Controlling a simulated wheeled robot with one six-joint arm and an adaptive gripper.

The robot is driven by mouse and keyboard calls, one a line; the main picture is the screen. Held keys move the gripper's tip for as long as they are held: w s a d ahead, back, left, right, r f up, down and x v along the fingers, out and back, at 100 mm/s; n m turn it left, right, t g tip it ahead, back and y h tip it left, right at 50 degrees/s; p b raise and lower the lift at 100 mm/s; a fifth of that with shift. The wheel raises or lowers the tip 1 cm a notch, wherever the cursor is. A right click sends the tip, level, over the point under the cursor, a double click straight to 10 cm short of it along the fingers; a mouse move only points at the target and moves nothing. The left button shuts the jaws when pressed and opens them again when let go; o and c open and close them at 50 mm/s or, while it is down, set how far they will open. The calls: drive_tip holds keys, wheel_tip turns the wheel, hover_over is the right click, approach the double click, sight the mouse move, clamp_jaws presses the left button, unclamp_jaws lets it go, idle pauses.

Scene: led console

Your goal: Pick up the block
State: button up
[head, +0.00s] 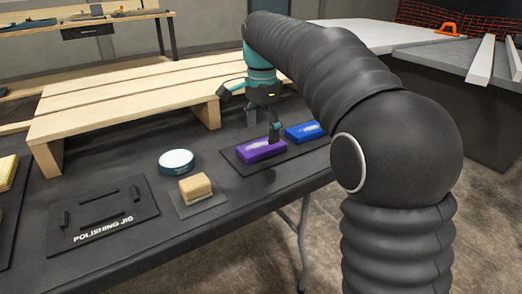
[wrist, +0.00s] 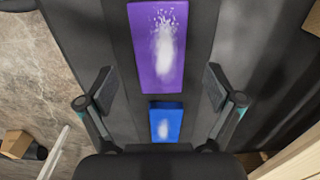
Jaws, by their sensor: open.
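A purple block (head: 261,150) with a pale patch on top lies on a dark mat (head: 240,167). A smaller-looking blue block (head: 304,131), also with a pale patch, lies behind it to the right. A tan block (head: 195,187) sits on a small grey plate nearer the table's middle. My gripper (head: 249,112) is open and empty above the purple and blue blocks. In the wrist view my spread fingers (wrist: 160,87) stand either side of the column where the purple block (wrist: 158,55) and the blue block (wrist: 166,122) lie. No finger visibly grips either block.
A round white-topped tin (head: 176,160) stands left of the mat. A board marked POLISHING JIG (head: 103,214) lies at the front left. A slatted wooden pallet (head: 135,95) runs along the back of the table, close behind my gripper. My arm covers the right side.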

sight(262, 145)
drive_tip(key=shift+f, duration=1.75)
drive_tip(key=c, duration=1.4)
drive_tip(key=shift+o, duration=0.2)
drive_tip(key=shift+r, duration=0.15)
